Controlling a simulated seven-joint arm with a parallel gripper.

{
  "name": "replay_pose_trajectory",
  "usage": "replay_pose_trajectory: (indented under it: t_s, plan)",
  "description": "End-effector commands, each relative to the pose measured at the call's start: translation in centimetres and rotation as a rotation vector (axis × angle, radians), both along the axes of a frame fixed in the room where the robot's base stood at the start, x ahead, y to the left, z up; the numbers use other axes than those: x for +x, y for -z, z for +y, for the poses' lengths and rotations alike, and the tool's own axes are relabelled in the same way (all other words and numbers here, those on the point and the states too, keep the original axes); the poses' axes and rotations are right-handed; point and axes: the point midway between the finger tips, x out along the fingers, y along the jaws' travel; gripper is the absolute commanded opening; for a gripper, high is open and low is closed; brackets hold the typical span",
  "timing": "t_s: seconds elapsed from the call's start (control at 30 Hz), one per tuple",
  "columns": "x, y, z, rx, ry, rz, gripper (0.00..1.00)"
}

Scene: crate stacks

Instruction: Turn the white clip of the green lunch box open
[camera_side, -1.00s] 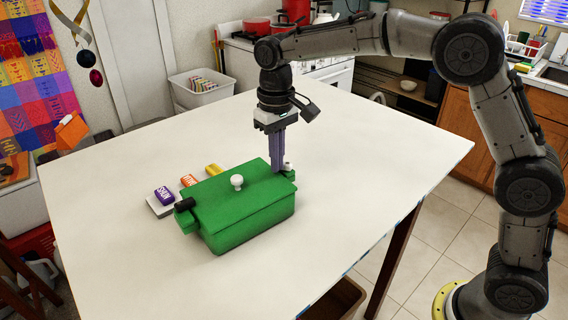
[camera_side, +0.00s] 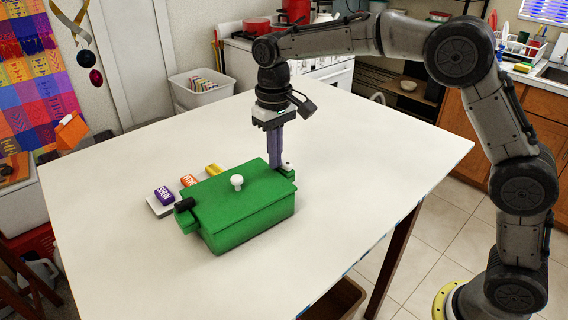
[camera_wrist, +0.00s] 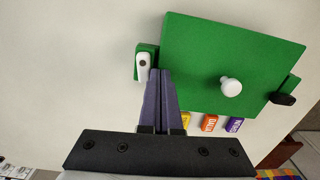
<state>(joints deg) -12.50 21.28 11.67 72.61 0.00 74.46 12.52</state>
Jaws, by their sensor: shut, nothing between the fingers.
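The green lunch box (camera_side: 245,212) stands on the white table with its lid on and a white knob (camera_side: 237,182) on top. In the wrist view the box (camera_wrist: 205,60) fills the upper right. Its white clip (camera_wrist: 142,66) sits on a green tab at one end of the box; in the side view the clip (camera_side: 288,165) is at the right end, partly behind my fingers. A black clip (camera_side: 184,204) is at the opposite end. My gripper (camera_side: 276,165) points down, shut and empty, with its fingertips (camera_wrist: 160,73) close beside the white clip; I cannot tell if they touch.
Several labelled bars, purple (camera_side: 164,194), orange (camera_side: 189,180) and yellow (camera_side: 213,169), lie behind the box. A white bin (camera_side: 202,88) stands beyond the table's far edge. The table (camera_side: 350,150) is clear to the right and front.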

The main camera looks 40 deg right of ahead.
Motion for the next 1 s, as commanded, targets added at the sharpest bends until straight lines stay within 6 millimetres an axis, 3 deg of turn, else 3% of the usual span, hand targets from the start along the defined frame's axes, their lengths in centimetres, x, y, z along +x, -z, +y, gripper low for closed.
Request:
replay_pose_trajectory:
  t_s: [1.0]
  plan:
    - [0.92,-0.02,-0.89,-0.001,0.001,-0.002,0.00]
